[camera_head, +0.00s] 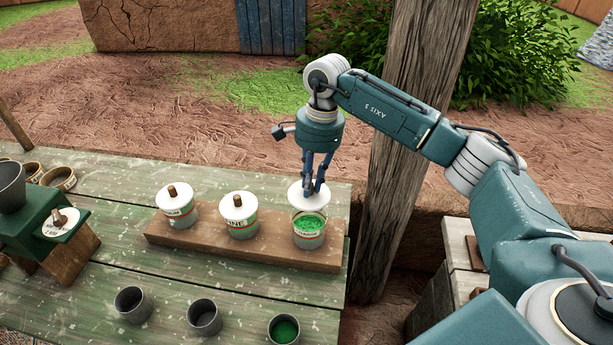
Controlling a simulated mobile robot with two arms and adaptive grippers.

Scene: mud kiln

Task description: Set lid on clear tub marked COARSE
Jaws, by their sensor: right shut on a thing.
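A clear tub (308,236) holding green powder stands open at the right end of a wooden board. Its label is too small to read surely. My right gripper (313,190) comes down from above and is shut on a white lid (297,198). The lid is just above the back of the tub's rim, and the powder shows in front of it. Whether the lid touches the rim cannot be told. The fingers hide the lid's knob. My left gripper is not in view.
Two lidded tubs, one at the left (177,209) and one in the middle (238,218), share the board (270,247). Several dark cups (133,305) stand in front. A green stand (28,228) with another white lid (61,226) is at the left. A wooden post (398,150) rises at the right.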

